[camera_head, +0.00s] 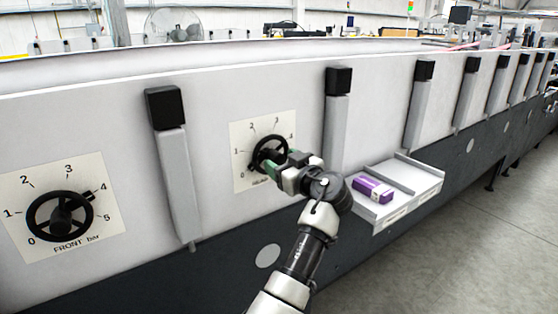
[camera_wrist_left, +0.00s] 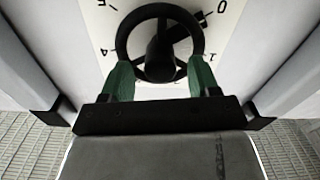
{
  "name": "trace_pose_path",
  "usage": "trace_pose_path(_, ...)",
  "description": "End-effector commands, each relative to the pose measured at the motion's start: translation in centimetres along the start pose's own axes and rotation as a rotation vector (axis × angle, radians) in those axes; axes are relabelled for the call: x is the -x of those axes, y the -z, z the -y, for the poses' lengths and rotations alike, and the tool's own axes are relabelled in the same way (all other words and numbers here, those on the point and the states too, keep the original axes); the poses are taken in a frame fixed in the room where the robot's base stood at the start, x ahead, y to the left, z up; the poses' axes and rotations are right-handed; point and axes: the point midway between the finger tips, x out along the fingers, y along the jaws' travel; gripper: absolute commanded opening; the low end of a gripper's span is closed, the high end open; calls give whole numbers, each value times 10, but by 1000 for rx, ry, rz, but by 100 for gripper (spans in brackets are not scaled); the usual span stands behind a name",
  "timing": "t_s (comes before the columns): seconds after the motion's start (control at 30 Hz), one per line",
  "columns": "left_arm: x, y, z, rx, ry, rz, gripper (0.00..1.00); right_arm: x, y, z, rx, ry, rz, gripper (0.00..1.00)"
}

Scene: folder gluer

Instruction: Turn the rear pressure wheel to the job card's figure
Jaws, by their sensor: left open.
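The rear pressure wheel (camera_head: 270,151) is a black handwheel on a white dial plate (camera_head: 240,132) marked in figures. My left gripper (camera_head: 276,170) is at its lower side and hides part of the wheel and the plate's lettering. In the left wrist view the wheel (camera_wrist_left: 160,38) appears turned over, with 0 at upper right and 5 at upper left. Its dark pointer lug (camera_wrist_left: 199,17) lies close to the 0. The green fingers of my left gripper (camera_wrist_left: 160,78) are spread, one at each side of the rim. I cannot make out a job card.
The front pressure wheel (camera_head: 62,217) sits on its own dial at left, its lug near 4. A pale tray (camera_head: 413,178) with a purple box (camera_head: 372,189) juts out right of my arm. Grey upright posts (camera_head: 178,185) flank the rear dial.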

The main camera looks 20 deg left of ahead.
Motion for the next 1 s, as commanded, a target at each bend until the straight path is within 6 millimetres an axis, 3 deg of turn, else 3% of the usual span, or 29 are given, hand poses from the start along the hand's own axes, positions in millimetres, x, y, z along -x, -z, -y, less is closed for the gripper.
trace_pose_path(0.13, 0, 0, 0, 0, 0, 0, 58, 0, -4, -3, 0, -3, 5, 61)
trace_pose_path(0.43, 0, 0, 0, 0, 0, 0, 12, 0, -5, -4, 1, -5, 8, 61)
trace_pose_path(0.77, 0, 0, 0, -45, 0, -1, 12, -1, -5, -2, 3, -3, 7, 61)
trace_pose_path(1.0, -1, 1, 0, -191, -1, -3, 12, -4, -4, 2, 2, 2, 5, 61)
